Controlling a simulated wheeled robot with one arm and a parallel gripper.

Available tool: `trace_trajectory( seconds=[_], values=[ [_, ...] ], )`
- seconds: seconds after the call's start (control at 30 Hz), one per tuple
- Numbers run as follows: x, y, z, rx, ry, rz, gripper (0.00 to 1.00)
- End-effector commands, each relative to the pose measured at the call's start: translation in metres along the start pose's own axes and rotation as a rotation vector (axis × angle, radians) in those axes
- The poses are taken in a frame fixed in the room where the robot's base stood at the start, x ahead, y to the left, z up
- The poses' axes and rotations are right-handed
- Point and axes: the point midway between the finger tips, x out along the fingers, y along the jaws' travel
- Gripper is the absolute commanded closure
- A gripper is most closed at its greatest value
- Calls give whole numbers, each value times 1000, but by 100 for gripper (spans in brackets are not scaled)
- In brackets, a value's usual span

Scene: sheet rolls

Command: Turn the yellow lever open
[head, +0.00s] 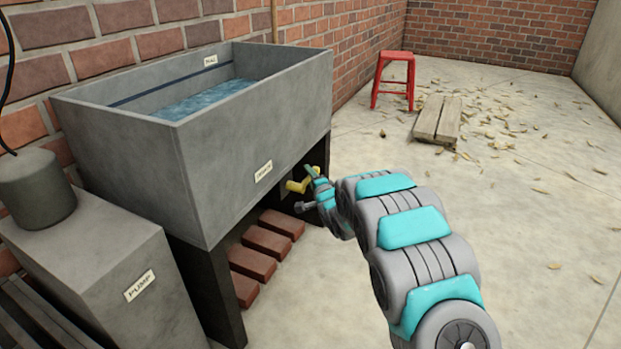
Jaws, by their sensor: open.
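The yellow lever (297,186) sits under the lower front edge of a grey concrete tank (250,135), just below a small label (264,172) on the tank's wall. My gripper (308,188) is open at the lever's right end, with its fingers around or beside it; I cannot tell whether they touch it. Part of the lever and of the valve behind it is hidden or too small to make out. The tank holds blue water (205,98), and a dark line runs along its inner wall near a second label (210,61).
A grey block labelled PUMP (140,285) with a round motor (37,188) stands at the left. Several bricks (268,242) lie under the tank between dark legs. A red stool (394,75), a wooden pallet (437,120) and scattered leaves lie farther back.

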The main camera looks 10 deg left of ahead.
Motion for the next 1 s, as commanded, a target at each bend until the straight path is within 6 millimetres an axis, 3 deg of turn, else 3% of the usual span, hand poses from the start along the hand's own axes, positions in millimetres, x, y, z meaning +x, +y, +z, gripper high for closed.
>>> trace_trajectory(
  seconds=[0.07,0.53,1.0],
  values=[
    [0,0,0,0,0,0,48],
    [0,1,0,0,0,1,100],
    [0,1,0,0,0,2,100]
  ],
)
